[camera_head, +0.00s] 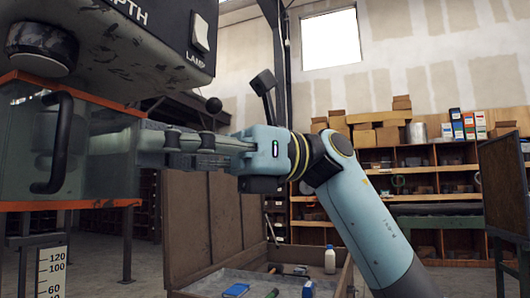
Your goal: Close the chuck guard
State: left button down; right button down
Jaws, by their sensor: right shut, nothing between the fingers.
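The chuck guard (98,172) is a clear box-like cover with orange edges at the left of the head view. Its black bar handle (58,142) stands upright on the front panel. My right gripper (135,148) comes in from the right, fingers pointing left, and is shut and empty. Its fingertips overlap the guard's right-hand clear side in the picture; I cannot tell whether they touch it. They are apart from the handle. My left gripper is not in view.
The dark machine head (110,45) with a lamp switch (200,32) hangs above the guard. A depth scale (52,270) is below it. An open wooden crate (190,285) holding a blue item and bottles stands below my right arm. Shelves with boxes (385,130) line the back wall.

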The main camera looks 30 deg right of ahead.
jog(key=s+d+b, duration=0.1)
jog(key=s+d, duration=0.1)
jog(key=d, duration=0.5)
jog(key=shift+s+b, duration=0.35)
jog(key=shift+s, duration=0.05)
